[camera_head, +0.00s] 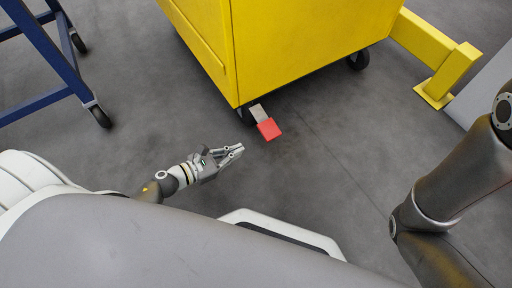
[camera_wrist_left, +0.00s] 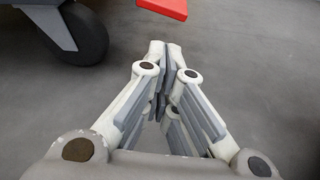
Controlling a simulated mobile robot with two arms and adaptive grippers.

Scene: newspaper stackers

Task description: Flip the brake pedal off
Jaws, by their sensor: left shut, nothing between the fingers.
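The red brake pedal (camera_head: 269,129) sticks out on a grey metal arm (camera_head: 259,113) from the lower corner of the yellow cart (camera_head: 290,50), beside a caster (camera_head: 246,116). My left gripper (camera_head: 239,150) is shut and empty, low over the floor, a little left of and nearer than the pedal. It does not touch the pedal. In the left wrist view my left gripper (camera_wrist_left: 164,50) points forward with its fingertips together. The pedal's red edge (camera_wrist_left: 165,8) shows at the top, beyond the fingertips, and the caster (camera_wrist_left: 75,35) is at upper left. The right gripper is out of view.
A blue wheeled frame (camera_head: 55,60) stands at the upper left. A yellow floor barrier (camera_head: 440,60) stands at the upper right, beside a grey panel (camera_head: 490,90). The grey floor (camera_head: 330,170) around the pedal is clear. My right arm shows at the right edge.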

